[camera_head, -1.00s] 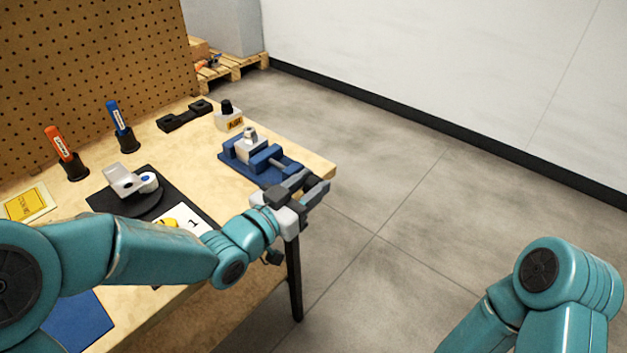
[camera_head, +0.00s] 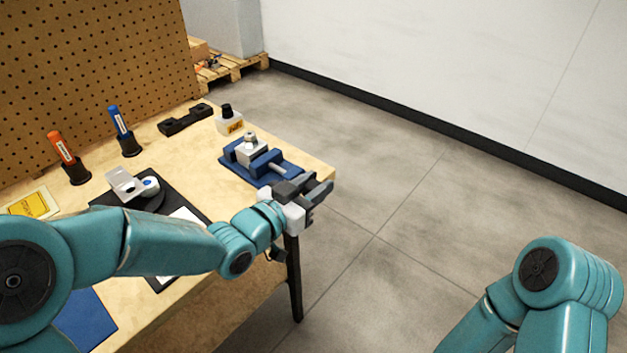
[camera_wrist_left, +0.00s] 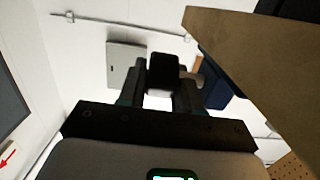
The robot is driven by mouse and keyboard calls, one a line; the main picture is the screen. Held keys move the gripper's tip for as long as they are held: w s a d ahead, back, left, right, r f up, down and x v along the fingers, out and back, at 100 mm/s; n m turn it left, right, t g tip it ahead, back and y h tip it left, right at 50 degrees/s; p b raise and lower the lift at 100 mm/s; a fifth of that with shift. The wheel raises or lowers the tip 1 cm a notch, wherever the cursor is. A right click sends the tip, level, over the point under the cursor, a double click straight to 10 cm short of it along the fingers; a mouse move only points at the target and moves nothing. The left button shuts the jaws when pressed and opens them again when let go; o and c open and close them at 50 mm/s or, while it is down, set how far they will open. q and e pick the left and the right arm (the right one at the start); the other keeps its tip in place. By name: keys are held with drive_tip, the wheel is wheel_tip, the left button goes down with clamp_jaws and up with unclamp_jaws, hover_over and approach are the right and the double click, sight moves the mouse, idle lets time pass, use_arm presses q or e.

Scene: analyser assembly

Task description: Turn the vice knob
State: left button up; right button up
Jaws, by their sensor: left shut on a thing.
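The blue vice (camera_head: 266,163) stands at the right end of the wooden bench, holding a pale block with a metal nut-like top (camera_head: 250,145). My left gripper (camera_head: 308,187) is at the bench's right edge, at the near right end of the vice. In the left wrist view, the left gripper (camera_wrist_left: 160,90) is shut on the dark vice knob (camera_wrist_left: 163,70), which sits between its fingers. Part of the blue vice body (camera_wrist_left: 216,90) shows to the right of the knob there. In the head view the fingers hide the knob. My right gripper is out of view.
A bottle (camera_head: 229,121) and a black bracket (camera_head: 186,119) stand behind the vice. An orange marker (camera_head: 61,148) and a blue marker (camera_head: 118,121) stand in holders on the left. A black mat (camera_head: 187,203) lies nearer. Open floor lies right of the bench.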

use_arm(q)
drive_tip(key=g+y+p, duration=0.1)
drive_tip(key=p, duration=0.1)
drive_tip(key=g+y+p, duration=0.1)
drive_tip(key=p, duration=0.2)
drive_tip(key=g+p, duration=0.2)
drive_tip(key=shift+w+d+r+y+p, duration=0.1)
drive_tip(key=shift+w+r+y+p, duration=0.1)
drive_tip(key=shift+r+y+p, duration=0.15)
drive_tip(key=shift+f+g+y+p, duration=0.35)
drive_tip(key=shift+g+y+p, duration=0.15)
drive_tip(key=shift+p, duration=0.45)
drive_tip(key=o, duration=0.7)
drive_tip(key=p+v, duration=0.6)
drive_tip(key=v, duration=1)
drive_tip(key=shift+s, duration=0.1)
